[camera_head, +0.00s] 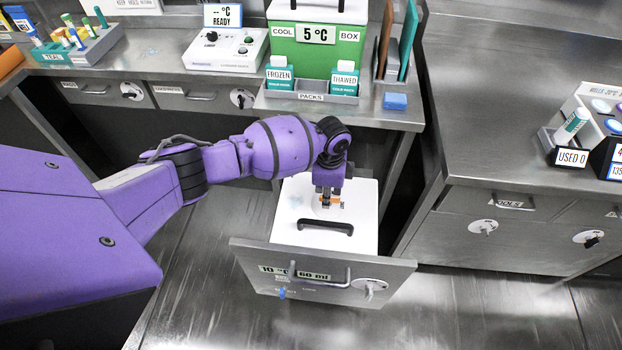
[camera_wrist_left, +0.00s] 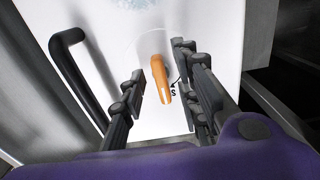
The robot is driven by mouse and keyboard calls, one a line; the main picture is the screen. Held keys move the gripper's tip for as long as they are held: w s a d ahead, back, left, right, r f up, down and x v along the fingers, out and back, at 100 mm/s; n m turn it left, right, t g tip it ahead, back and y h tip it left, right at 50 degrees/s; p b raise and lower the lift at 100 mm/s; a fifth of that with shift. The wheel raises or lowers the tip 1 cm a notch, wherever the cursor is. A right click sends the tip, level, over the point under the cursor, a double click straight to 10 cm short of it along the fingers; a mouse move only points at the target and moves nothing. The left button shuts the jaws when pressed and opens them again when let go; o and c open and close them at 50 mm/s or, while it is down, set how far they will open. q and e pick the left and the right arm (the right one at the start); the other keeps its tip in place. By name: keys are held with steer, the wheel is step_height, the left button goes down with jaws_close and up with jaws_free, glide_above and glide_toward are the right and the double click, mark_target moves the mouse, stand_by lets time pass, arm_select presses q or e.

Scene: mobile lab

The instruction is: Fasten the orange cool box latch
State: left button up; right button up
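The white cool box lid (camera_head: 362,215) with its black handle (camera_head: 326,227) shows inside a pulled-out drawer (camera_head: 322,270). The orange latch (camera_wrist_left: 153,75) lies on the white lid in the left wrist view, with a small black arrow and an "S" mark beside it. My left gripper (camera_head: 328,196) points down over the lid at the latch. In the wrist view its two fingers (camera_wrist_left: 160,72) are apart, one on each side of the latch, with gaps visible. In the head view the gripper hides much of the latch. My right gripper is not in view.
A green cool box (camera_head: 316,50) with frozen and thawed packs stands on the counter behind. A blue block (camera_head: 395,101) lies near the counter edge. The right counter (camera_head: 490,110) holds a rack marked "USED 0". The drawer front stands out into the floor space.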

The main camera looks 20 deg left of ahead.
arm_select(q)
step_height(320, 180, up, 12)
stand_by(0.4)
stand_by(0.4)
